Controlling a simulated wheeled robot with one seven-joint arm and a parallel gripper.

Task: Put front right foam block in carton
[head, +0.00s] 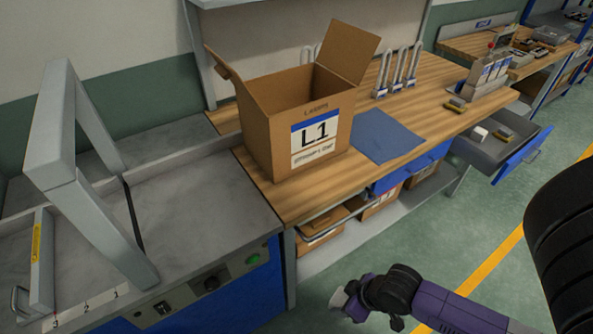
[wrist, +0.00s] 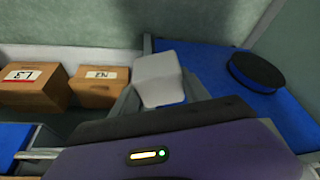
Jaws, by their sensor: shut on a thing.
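My gripper (head: 350,302) is low in front of the workbench, at the bottom of the head view. It is shut on a pale grey-white foam block (wrist: 158,78), seen between the fingers in the wrist view. In the head view only a small pale part shows at the gripper's tip. The brown carton (head: 270,130), labelled L1, stands upright on the wooden bench with its top open and flaps raised. The gripper and block are apart from the carton, below the bench top. Another white block (head: 479,134) lies in the open drawer (head: 496,152) at the right.
A grey sealing machine (head: 200,215) with a tall frame adjoins the bench at left. A blue mat (head: 385,135) lies right of the carton. Cartons stand on the lower shelf, including L3 (wrist: 32,88) in the wrist view. The open drawer juts out. Green floor lies in front.

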